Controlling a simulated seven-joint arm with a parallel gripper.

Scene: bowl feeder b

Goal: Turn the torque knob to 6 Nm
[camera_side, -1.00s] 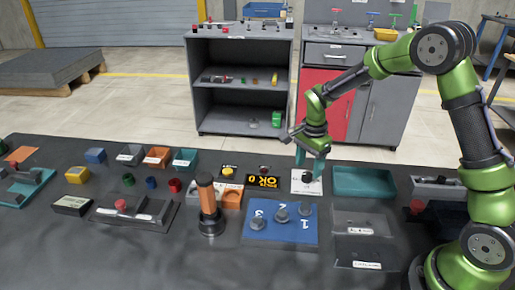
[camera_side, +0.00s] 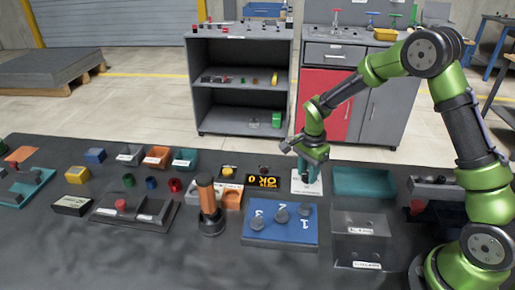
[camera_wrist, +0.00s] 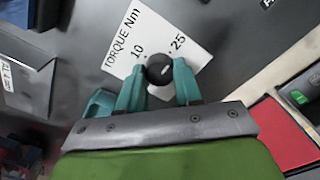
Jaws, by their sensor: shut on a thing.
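The torque knob is a round black knob (camera_wrist: 159,69) with a small light mark, on a white plate (camera_wrist: 178,28) in the wrist view. The plate reads "TORQUE Nm", and the numbers 10 and 25 show; the rest of the scale is hidden by the knob and my fingers. My gripper (camera_wrist: 159,84) has its two teal fingers on either side of the knob, shut on it. In the side view the white plate (camera_side: 298,187) lies on the bench under my gripper (camera_side: 308,178), and the fingers hide the knob.
A teal tray (camera_side: 364,182) stands close on the right of the plate. A blue board (camera_side: 268,236) with several grey knobs lies in front. A yellow-lettered display (camera_side: 262,182) reading "OK 0" is on the left, by a yellow button (camera_side: 228,171).

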